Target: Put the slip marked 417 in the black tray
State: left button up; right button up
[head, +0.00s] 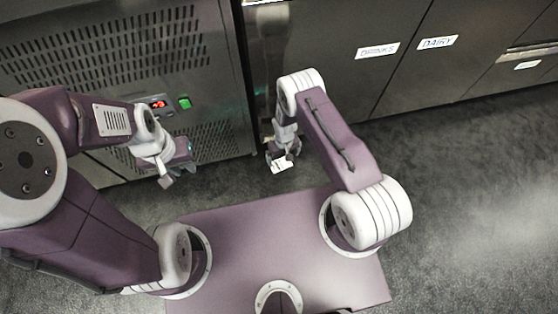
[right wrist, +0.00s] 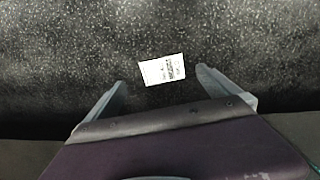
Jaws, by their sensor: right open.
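A small white slip with dark print (right wrist: 162,69) lies on the dark speckled floor in the right wrist view. Its number is too small to read. It also shows in the head view (head: 282,162), close by my right gripper (head: 283,158). In the right wrist view my right gripper (right wrist: 158,82) is open and empty, with the slip between and slightly beyond its fingertips. My left gripper (head: 178,172) is in front of the grey vented machine; its jaw opening is unclear. No black tray shows in either view.
A grey vented machine (head: 105,65) with a red display and green switch stands at the left. Steel drawers labelled DRINKS (head: 377,51) and DAIRY (head: 437,42) line the back. The floor (head: 470,190) at the right is clear.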

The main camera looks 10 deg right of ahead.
jog(key=b, duration=0.3)
send_over(283, 169)
jog(key=f, duration=0.4)
jog(key=shift+w, duration=0.2)
notch_tip(283, 169, down, 5)
jog(key=b, duration=0.5)
jog(key=shift+s+f, duration=0.1)
jog(key=shift+f, duration=0.05)
jog(key=shift+r, duration=0.2)
jog(key=c, duration=1.3)
